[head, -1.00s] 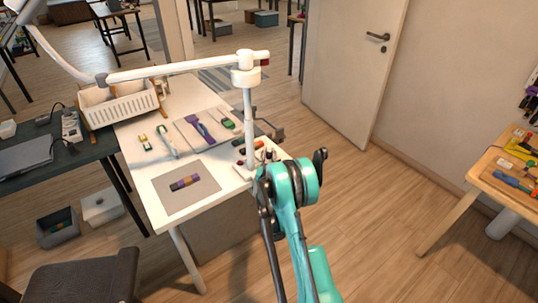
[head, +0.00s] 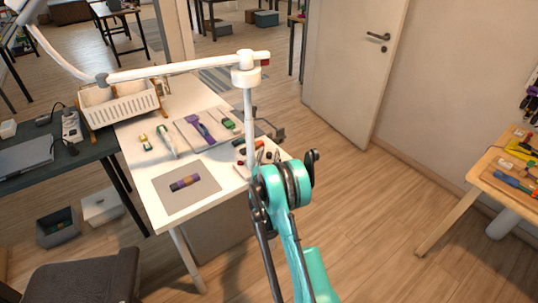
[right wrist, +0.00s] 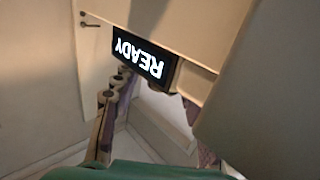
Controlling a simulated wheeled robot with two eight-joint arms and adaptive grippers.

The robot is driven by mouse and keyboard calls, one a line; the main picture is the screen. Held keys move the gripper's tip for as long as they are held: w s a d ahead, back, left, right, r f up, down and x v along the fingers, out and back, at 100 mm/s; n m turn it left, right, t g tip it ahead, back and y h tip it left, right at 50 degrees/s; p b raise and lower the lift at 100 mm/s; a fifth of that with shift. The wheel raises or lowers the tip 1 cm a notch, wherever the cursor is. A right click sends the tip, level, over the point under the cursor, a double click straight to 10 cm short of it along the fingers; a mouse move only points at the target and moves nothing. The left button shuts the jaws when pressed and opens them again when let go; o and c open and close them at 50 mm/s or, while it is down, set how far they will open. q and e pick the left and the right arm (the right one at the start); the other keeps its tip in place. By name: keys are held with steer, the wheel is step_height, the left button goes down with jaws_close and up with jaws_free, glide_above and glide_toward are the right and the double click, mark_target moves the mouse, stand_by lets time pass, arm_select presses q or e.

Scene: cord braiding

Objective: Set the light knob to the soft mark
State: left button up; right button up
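A white jointed lamp (head: 180,68) stands at the right edge of the white table; its post (head: 248,110) rises beside my right gripper. I cannot make out the light knob or the soft mark for certain. My right gripper (head: 263,160) is by the table's right edge near the foot of the post, partly hidden by my teal wrist. In the right wrist view its fingers (right wrist: 150,95) stand apart with nothing clearly between them. A dark display reading READY (right wrist: 138,58), upside down, is just beyond them. My left gripper is not in view.
A dark chair (head: 85,278) stands at the front left. A wooden table is at the right; the floor between is clear.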

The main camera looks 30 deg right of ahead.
mark_target(269, 153)
step_height(269, 153, up, 10)
steer(key=shift+r, duration=0.1)
stand_by(0.5)
